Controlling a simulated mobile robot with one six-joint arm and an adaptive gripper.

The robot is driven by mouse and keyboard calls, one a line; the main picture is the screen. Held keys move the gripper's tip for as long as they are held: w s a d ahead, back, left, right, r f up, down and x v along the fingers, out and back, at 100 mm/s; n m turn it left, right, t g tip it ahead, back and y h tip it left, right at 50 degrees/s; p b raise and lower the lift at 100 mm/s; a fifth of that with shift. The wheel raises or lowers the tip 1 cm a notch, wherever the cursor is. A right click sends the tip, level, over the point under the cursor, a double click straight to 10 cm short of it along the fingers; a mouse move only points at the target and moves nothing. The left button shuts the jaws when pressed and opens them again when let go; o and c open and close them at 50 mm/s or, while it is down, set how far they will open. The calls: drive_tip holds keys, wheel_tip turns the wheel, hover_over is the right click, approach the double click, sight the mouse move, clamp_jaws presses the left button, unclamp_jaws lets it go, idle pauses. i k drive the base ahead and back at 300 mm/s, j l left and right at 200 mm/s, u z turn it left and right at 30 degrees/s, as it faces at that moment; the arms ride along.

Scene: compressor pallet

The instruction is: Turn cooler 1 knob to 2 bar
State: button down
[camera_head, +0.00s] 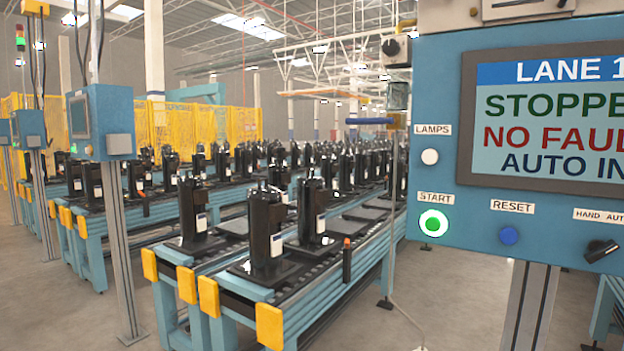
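A black round knob (391,47) sits on the left side of a small grey unit, just left of the blue control panel (440,80). A clear or grey bowl-like part (397,96) hangs below it. No label naming cooler 1 and no readable pressure scale show, so I cannot tell whether this is the cooler 1 knob or what it is set to. A second black knob (601,250), a selector under the label "HAND AUTO", is at the panel's lower right. My gripper is not in view.
The panel screen (560,120) reads "LANE 1", "STOPPE", "NO FAUL", cut off at right. Conveyors (330,300) with black compressors fill the left. Floor between is partly clear.

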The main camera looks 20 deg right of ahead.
sight(391, 48)
drive_tip(key=z, duration=1.45)
drive_tip(key=u, duration=1.5)
drive_tip(key=k+l+z, duration=0.1)
drive_tip(key=z, duration=0.3)
drive_tip(key=k+l+z, duration=0.15)
drive_tip(key=z, duration=0.25)
drive_tip(key=k+l+z, duration=0.15)
drive_tip(key=z, duration=0.2)
